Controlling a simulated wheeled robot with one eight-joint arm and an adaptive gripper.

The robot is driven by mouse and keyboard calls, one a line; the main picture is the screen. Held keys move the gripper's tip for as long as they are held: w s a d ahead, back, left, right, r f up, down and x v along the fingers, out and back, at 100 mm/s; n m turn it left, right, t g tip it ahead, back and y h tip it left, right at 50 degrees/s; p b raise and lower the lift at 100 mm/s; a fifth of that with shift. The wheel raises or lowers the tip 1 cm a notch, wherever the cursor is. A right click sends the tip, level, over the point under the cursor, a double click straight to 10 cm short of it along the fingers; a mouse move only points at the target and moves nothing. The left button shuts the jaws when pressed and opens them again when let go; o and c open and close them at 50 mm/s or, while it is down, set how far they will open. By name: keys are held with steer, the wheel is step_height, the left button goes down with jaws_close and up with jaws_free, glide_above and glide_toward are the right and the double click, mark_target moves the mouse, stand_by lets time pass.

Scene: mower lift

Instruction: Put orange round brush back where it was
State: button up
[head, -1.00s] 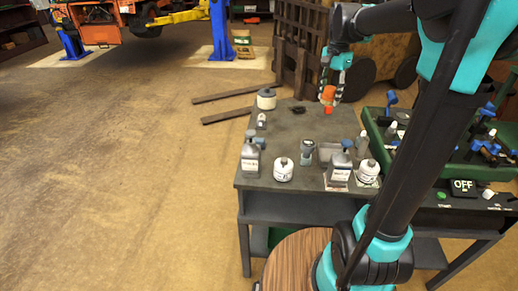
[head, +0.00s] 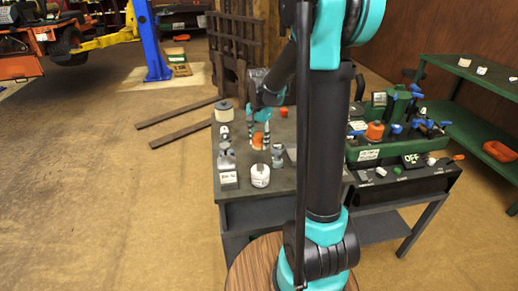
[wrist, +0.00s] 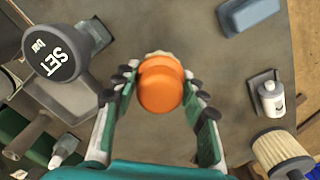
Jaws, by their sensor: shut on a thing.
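The orange round brush (wrist: 160,88) is between my gripper's fingers (wrist: 157,90) in the wrist view, with a pale tip just showing beyond its orange body. In the head view the orange brush (head: 257,141) shows under my gripper (head: 258,138), above the middle of the dark workbench (head: 238,190). My gripper is shut on it. Whether the brush touches the bench top cannot be told. The brush's far side is hidden by its own body.
A small orange item (head: 283,112) lies behind. A green crate (head: 369,154) with tools stands right. My arm hides part of the bench.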

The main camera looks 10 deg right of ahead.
mark_target(259, 148)
steer(key=shift+f, duration=1.95)
steer(key=o, duration=1.1)
steer(key=shift+f, duration=0.1)
step_height(259, 148, up, 12)
steer(key=shift+r, duration=0.15)
